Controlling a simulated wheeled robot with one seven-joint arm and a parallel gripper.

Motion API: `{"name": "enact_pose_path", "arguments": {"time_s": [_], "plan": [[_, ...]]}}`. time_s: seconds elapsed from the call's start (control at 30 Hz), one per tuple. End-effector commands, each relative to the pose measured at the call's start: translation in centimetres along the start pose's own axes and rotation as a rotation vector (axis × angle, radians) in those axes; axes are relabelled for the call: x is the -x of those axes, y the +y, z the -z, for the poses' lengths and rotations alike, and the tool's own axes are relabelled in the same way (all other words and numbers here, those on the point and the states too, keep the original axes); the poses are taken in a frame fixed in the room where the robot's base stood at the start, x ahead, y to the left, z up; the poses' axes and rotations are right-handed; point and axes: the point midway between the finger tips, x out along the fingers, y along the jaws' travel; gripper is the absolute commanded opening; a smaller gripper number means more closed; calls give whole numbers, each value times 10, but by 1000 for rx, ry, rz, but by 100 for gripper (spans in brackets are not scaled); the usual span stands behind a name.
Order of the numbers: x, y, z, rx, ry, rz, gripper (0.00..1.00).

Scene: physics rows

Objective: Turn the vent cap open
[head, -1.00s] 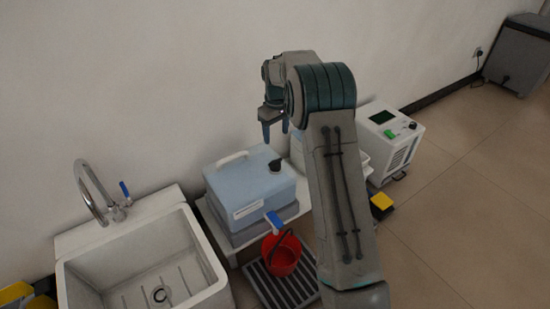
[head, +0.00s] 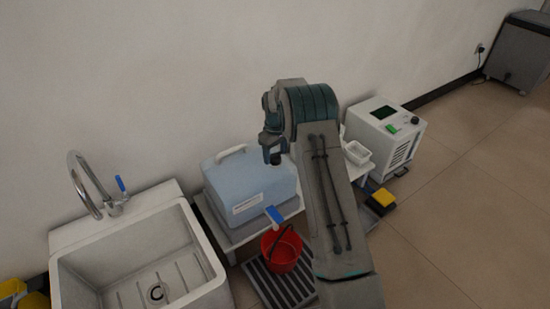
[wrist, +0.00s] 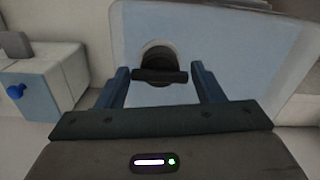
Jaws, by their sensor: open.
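The vent cap is a small black knob with a crossbar (wrist: 160,66) on top of the light-blue container (head: 240,190). It also shows in the head view (head: 276,159), partly hidden by my gripper. My gripper (wrist: 160,90) is open, with one dark-blue finger on each side of the cap in the wrist view. The fingers look apart from the cap, and nothing is held. In the head view my gripper (head: 271,152) is just over the cap, at the container's top right. The crossbar lies roughly level across the wrist view.
The container stands on a white bench, with a blue-handled tap (head: 274,215) at its front. A red bucket (head: 281,250) sits on a floor grate below. A white sink (head: 75,240) is at left. A white tray (head: 357,152) and a boxy machine (head: 385,135) are at right.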

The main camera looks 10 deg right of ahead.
Motion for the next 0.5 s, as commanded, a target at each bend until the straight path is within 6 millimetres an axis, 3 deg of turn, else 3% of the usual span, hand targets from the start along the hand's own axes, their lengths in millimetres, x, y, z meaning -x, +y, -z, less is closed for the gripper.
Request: {"name": "enact_pose_path", "arguments": {"time_s": [0.4, 0.5], "plan": [[-9, 0, 0, 0, 0, 0, 61], [-9, 0, 0, 0, 0, 0, 36]]}}
